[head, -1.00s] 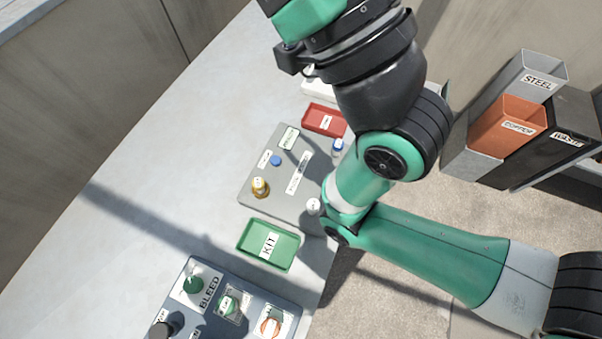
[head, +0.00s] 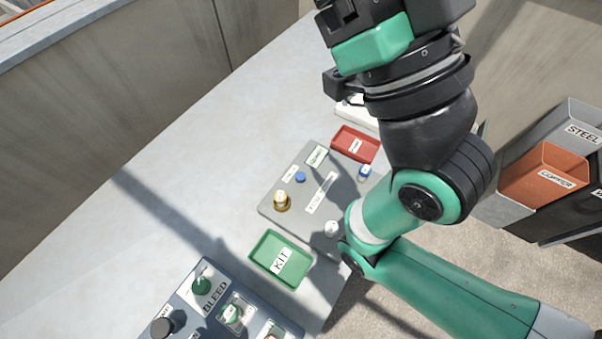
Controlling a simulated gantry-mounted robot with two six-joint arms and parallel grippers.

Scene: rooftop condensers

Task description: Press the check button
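A grey panel (head: 270,208) lies on the pale bench in the head view. On it are a small blue button (head: 300,177), a yellow-brass knob (head: 282,201) with a pale top, a white-topped round part (head: 331,228) and a blue-topped part (head: 364,172). Its small labels are too small to read, so I cannot tell which part is the check button. My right arm comes in from the right and passes over the panel's right side. Its wrist is at the top, and its fingers are out of frame. My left gripper is not in view.
A green KIT tray (head: 256,254) and a dark BLEED panel (head: 183,296) with several knobs are nearer. A red tray (head: 341,137) lies beyond the grey panel. STEEL (head: 585,118) and COPPER (head: 553,180) bins stand at right. The bench's left side is clear.

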